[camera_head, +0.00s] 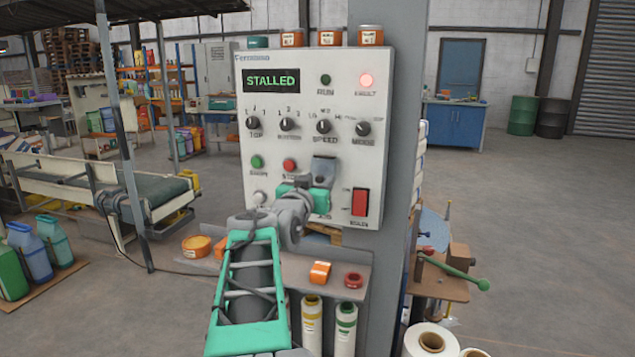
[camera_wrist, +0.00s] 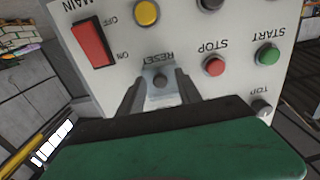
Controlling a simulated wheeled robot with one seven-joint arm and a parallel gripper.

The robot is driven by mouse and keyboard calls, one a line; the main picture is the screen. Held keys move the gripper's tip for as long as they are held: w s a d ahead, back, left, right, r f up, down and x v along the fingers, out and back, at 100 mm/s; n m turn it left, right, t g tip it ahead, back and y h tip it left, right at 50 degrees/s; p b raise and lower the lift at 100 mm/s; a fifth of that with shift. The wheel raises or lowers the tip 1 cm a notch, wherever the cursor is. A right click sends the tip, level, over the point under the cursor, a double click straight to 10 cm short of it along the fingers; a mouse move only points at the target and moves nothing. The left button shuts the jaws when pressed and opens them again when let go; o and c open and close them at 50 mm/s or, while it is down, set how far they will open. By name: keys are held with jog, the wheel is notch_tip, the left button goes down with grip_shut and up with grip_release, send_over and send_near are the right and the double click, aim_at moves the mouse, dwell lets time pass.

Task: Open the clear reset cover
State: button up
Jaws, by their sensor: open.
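The control panel (camera_head: 275,215) faces me, with its display reading STALLED. In the wrist view the panel is upside down, and the dark reset button (camera_wrist: 160,80) shows beside its RESET label. The clear reset cover is hard to make out there; I cannot tell whether it is shut or raised. My gripper (camera_wrist: 160,92) is open, with one dark finger on each side of the reset button area, close to the panel. I cannot tell whether the fingers touch the cover.
Near the reset button are the red stop button (camera_wrist: 214,65), the green start button (camera_wrist: 267,54), a yellow button (camera_wrist: 146,13) and the red main switch (camera_wrist: 91,44). The fault lamp (camera_head: 367,80) glows red. A shelf (camera_head: 335,262) with tape rolls lies below the panel.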

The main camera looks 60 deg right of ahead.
grip_shut()
dwell(1.3)
